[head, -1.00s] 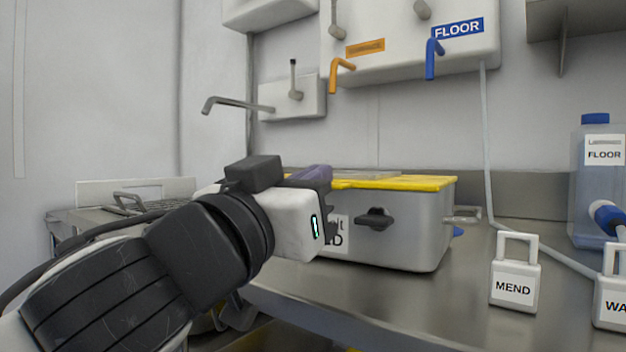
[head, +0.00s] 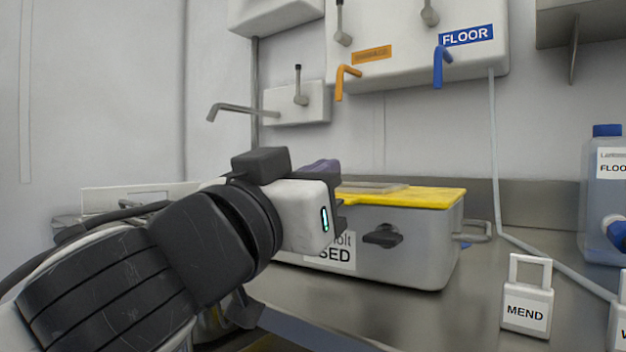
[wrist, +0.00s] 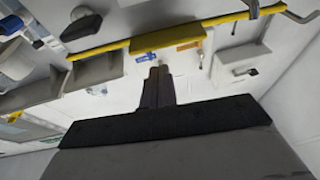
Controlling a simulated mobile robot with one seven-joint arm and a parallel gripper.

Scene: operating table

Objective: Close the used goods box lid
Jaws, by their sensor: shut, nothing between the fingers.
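The used goods box (head: 400,245) is a grey metal box with a yellow top, dark front latch and a white label ending "SED". It stands on the steel counter in the head view. Its lid (head: 430,195) looks flat on the box at the right end. My arm hides the left part, so I cannot tell whether it is fully shut. My gripper (head: 322,168) is at the box's left front, near rim height, and looks empty.
A white "MEND" padlock tag (head: 526,305) stands at the front right of the counter (head: 400,315). A blue-capped bottle (head: 606,190) is at the far right. Taps and dispensers (head: 415,40) hang on the wall above the box. A thin hose runs down behind the box's right.

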